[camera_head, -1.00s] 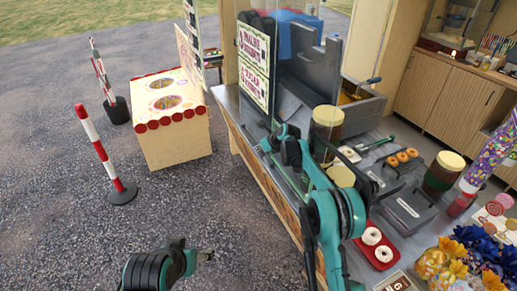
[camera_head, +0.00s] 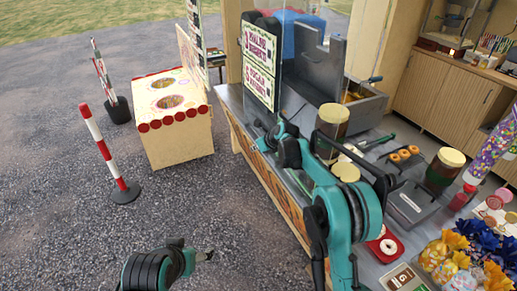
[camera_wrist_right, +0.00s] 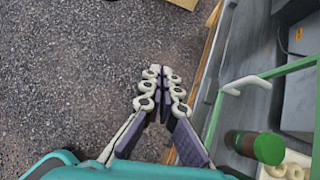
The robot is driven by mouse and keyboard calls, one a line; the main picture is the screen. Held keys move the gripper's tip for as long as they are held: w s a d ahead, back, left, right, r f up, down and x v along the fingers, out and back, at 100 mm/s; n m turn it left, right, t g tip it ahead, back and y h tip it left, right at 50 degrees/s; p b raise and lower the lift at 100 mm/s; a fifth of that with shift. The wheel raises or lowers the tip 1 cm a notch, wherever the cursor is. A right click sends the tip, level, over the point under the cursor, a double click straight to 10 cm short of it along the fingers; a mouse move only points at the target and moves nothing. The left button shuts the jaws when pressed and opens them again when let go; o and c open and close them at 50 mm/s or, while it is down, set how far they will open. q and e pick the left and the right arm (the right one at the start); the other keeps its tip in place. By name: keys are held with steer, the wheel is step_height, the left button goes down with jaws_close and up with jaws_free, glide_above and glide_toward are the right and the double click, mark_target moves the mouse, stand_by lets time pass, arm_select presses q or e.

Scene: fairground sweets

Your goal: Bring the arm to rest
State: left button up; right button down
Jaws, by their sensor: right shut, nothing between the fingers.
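My right arm reaches up from the bottom of the head view and bends over the front edge of the sweets counter (camera_head: 246,122). In the right wrist view my right gripper (camera_wrist_right: 163,72) is shut and empty, its fingertips together above the gravel, just left of the counter's edge. In the head view this gripper is small and partly hidden beside the sign. My left gripper (camera_head: 208,255) is low in the head view over the gravel, too small to tell its jaws.
A sign board (camera_head: 260,62) stands on the counter close to my right wrist. Jars, a red doughnut tray (camera_head: 388,247) and a grey tray (camera_head: 410,206) crowd the counter. A game box (camera_head: 178,140) and a striped post (camera_head: 104,152) stand on open gravel to the left.

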steer(key=s+r, duration=0.1)
steer(key=s+a+r, duration=0.1)
steer(key=shift+s+a+r, duration=0.1)
steer(key=shift+s+r, duration=0.1)
steer(key=shift+r, duration=0.15)
steer(key=s+d+r+n+h+b, duration=0.1)
steer(key=s+d+r+n, duration=0.1)
steer(key=s+d+n, duration=0.35)
steer(key=s+d+r+n+h+b, duration=0.1)
steer(key=s+d+r+n, duration=0.15)
steer(key=s, duration=0.55)
steer(key=s+d+r+n+h+b, duration=0.1)
steer(key=s+d+r+n, duration=0.3)
steer(key=s, duration=0.3)
steer(key=s+d+f+n+h, duration=0.1)
steer(key=s+d+f+n, duration=0.2)
steer(key=s, duration=0.5)
steer(key=s+d+f+n+b, duration=0.1)
steer(key=s+d+f+n, duration=0.2)
steer(key=s+n, duration=0.5)
steer(key=s+d+f+n+h+b, duration=0.1)
steer(key=s+d+f+n, duration=0.2)
steer(key=s+f+n, duration=0.2)
steer(key=s, duration=0.3)
steer(key=shift+s+f+h, duration=0.3)
